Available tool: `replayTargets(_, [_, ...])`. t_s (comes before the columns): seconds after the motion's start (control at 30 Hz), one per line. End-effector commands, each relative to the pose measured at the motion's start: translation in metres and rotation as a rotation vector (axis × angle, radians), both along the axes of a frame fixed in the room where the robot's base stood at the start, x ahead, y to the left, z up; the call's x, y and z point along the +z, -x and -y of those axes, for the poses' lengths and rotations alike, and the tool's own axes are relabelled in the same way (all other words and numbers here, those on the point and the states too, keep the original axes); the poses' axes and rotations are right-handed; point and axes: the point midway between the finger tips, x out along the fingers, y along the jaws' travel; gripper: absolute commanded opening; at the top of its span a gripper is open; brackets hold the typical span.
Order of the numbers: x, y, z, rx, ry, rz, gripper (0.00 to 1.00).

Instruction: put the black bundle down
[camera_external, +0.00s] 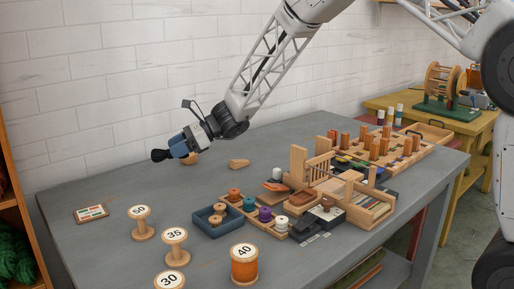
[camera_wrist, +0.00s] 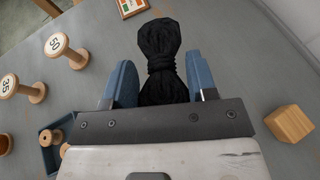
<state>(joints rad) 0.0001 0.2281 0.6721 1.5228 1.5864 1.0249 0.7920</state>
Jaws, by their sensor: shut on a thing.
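The black bundle (camera_wrist: 159,45) is a dark skein pinched in at its middle. It is between the two blue fingers of my gripper (camera_wrist: 155,88) in the wrist view, and the gripper is shut on it. In the external view the black bundle (camera_external: 160,155) sticks out from the tip of my gripper (camera_external: 178,148), toward the left. The gripper appears to hold it above the grey table (camera_external: 100,190), toward the back left. The bundle's rear end is partly hidden by the gripper body.
Wooden spools marked 50 (camera_external: 140,222), 35 (camera_external: 175,245) and 30 (camera_external: 170,281) stand at front left. An orange-wound spool (camera_external: 244,268) is marked 40. A blue tray (camera_external: 203,228) holds small spools. A colour card (camera_external: 91,213) lies left. A wooden block (camera_wrist: 289,123) shows at right.

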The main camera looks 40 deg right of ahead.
Motion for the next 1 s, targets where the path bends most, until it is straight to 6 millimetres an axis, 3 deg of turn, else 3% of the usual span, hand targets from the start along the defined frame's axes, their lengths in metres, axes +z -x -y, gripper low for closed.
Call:
replayTargets(0.33, [-0.006,0.0,0.0,-0.001,0.0,-0.001,0.3])
replayTargets(0.73, [-0.055,0.0,0.001,-0.002,-0.001,-0.001,0.3])
replayTargets(1.0, [-0.063,0.0,0.001,-0.001,0.0,0.0,0.3])
